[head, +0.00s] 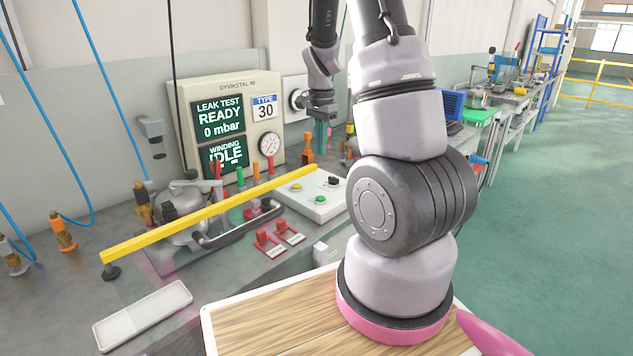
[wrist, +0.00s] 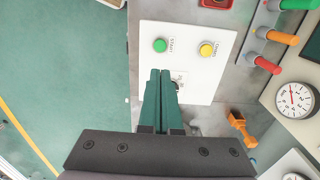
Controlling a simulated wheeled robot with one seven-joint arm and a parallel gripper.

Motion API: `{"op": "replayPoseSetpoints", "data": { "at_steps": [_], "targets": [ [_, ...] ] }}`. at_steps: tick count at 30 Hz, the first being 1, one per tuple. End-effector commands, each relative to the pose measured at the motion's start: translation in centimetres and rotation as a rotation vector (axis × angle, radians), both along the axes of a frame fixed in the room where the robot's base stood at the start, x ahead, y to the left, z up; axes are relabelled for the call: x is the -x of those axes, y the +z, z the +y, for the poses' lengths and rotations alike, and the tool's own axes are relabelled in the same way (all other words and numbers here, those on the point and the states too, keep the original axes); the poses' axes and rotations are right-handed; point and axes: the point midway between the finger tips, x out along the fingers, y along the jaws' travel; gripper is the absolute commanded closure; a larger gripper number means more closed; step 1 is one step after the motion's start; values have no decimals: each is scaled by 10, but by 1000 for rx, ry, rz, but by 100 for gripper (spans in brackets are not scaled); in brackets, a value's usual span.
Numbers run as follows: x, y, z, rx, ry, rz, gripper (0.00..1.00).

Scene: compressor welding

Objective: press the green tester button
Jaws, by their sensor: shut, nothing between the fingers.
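The green button (wrist: 160,45) sits on a white control box (wrist: 185,30) beside a yellow button (wrist: 207,49). In the head view the green button (head: 320,199) is on the near side of the box (head: 312,208), with the yellow button (head: 296,186) to its left. My gripper (wrist: 161,72) is shut and empty, its teal fingers pointing toward the box. In the wrist view the fingertips show just below the green button. In the head view my gripper (head: 321,147) hangs above and behind the box, apart from the button. The fingers partly hide a black knob in the wrist view.
A yellow bar (head: 210,213) runs across the bench left of the box. A tester panel (head: 225,125) reads READY and IDLE behind. Red clamps (head: 268,243) lie in front of the bar. Orange and red fittings (wrist: 276,36) stand right of the box in the wrist view.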

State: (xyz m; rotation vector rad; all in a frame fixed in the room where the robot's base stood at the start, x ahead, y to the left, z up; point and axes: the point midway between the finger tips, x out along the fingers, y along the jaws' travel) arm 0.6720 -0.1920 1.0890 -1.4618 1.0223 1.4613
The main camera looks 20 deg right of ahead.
Motion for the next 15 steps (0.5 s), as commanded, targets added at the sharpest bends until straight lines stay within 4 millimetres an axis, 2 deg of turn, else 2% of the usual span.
{"op": "replayPoseSetpoints", "data": {
  "at_steps": [11, 15],
  "targets": [
    [0, -2, 0, 1, -1, 2, 100],
    [1, -15, 0, 0, -1, 5, 100]
  ]
}}
